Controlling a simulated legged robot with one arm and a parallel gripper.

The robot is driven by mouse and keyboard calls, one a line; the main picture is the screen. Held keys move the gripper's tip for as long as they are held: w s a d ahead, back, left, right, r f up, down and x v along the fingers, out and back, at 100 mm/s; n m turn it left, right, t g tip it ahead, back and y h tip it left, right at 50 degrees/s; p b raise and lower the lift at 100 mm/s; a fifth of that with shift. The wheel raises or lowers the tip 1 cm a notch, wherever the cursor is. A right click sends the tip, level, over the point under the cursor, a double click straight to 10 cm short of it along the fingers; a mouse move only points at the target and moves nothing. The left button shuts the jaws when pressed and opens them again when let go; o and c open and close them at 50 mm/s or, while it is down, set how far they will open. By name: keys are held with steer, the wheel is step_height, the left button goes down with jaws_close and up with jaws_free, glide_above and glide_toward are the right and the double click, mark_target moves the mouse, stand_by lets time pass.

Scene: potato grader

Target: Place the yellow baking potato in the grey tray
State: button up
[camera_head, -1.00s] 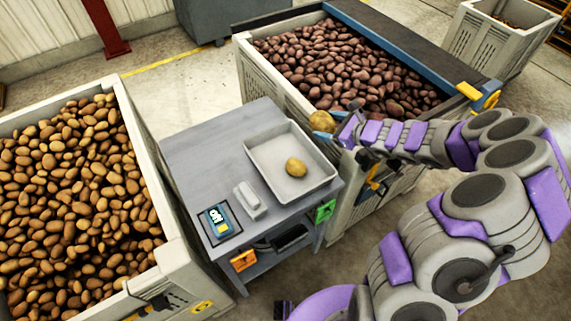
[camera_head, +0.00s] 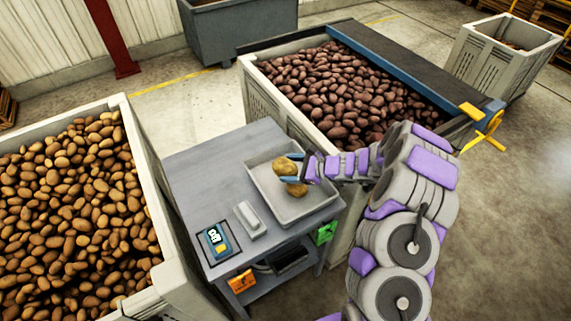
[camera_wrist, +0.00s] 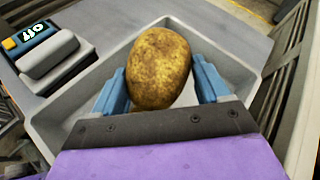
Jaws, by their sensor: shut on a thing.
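A yellow-brown potato (camera_head: 284,166) is between the blue fingers of my gripper (camera_head: 288,168), over the grey tray (camera_head: 259,180). My gripper is shut on it. In the wrist view the potato (camera_wrist: 158,66) is large and speckled, between the two blue fingers, with the tray (camera_wrist: 222,62) behind and around it. A second yellow-brown potato (camera_head: 297,189) shows just below the fingers in the head view, in the tray and partly hidden. The wrist view does not show it. I cannot tell how high the held potato is above the tray floor.
The tray stands on a grey table (camera_head: 200,160) beside a scale with a display (camera_head: 216,237) and a pale block (camera_head: 249,219). A bin of brown potatoes (camera_head: 158,235) is at left, a bin of reddish potatoes (camera_head: 262,101) behind. Bare tabletop lies left of the tray.

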mark_target(284, 161)
steer(key=w+a+f, duration=0.1)
steer(key=w, duration=0.1)
steer(key=w+f+b, duration=0.1)
steer(key=w, duration=0.1)
steer(key=w+a+f, duration=0.1)
steer(key=w, duration=0.1)
steer(key=shift+w+a+f, duration=0.15)
steer(key=shift+a+f, duration=0.1)
steer(key=shift+a, duration=0.05)
steer(key=shift+f+b, duration=0.3)
steer(key=shift+f, duration=0.1)
steer(key=shift+a+r, duration=0.1)
steer(key=shift+a, duration=0.3)
steer(key=shift+f, duration=0.45)
steer(key=shift+d+f, duration=0.15)
steer(key=shift+d, duration=0.1)
steer(key=o, duration=1.2)
